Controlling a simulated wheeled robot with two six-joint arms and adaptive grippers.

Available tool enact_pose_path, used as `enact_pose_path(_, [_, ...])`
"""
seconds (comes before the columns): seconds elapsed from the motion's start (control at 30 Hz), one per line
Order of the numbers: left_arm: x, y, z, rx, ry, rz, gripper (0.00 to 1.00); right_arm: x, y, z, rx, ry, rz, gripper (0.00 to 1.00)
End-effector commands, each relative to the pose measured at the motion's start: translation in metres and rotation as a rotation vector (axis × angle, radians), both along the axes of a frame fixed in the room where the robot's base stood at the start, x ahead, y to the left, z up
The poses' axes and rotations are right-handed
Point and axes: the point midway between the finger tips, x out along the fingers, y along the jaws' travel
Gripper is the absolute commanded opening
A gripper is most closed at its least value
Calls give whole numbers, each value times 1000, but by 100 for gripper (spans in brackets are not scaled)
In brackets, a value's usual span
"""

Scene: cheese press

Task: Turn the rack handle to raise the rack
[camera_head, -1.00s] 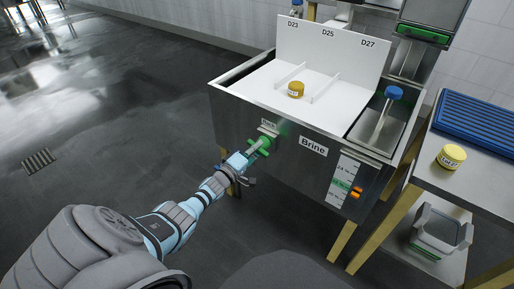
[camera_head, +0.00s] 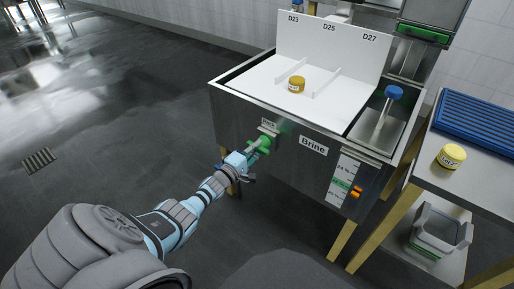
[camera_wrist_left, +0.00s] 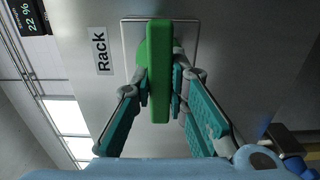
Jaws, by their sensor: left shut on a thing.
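The green rack handle (camera_head: 264,143) is on the front panel of the steel brine tank (camera_head: 236,125), below a small label. In the left wrist view the green bar (camera_wrist_left: 158,70) runs parallel to the text of the "Rack" label (camera_wrist_left: 102,51). My left gripper (camera_head: 252,155) is at the handle, with its teal fingers on both sides of the bar, shut on it. The white rack (camera_head: 268,82) sits in the tank, with a tall back board marked D23, D25 and D27. My right gripper is not in view.
A blue-knobbed post (camera_head: 394,92) stands at the tank's right. The floor at left is clear.

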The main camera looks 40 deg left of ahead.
Motion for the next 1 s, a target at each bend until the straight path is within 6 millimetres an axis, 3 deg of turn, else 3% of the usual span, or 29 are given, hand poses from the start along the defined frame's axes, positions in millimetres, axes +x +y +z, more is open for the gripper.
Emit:
enact_pose_path(0.03, [0, 0, -1, -3, 2, 0, 16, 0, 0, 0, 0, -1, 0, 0])
enact_pose_path(0.17, [0, 0, -1, -2, 2, 0, 35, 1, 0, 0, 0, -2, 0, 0])
enact_pose_path(0.57, [-8, 1, -1, 2, 0, 1, 35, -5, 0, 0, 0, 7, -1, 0])
enact_pose_path(0.67, [-23, 0, -1, 2, 2, -1, 35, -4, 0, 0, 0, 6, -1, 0])
enact_pose_path(0.9, [-91, -2, -2, 1, 5, -3, 35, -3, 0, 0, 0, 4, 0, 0])
enact_pose_path(1.0, [-109, -3, -1, -1, 4, -2, 35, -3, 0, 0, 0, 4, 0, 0])
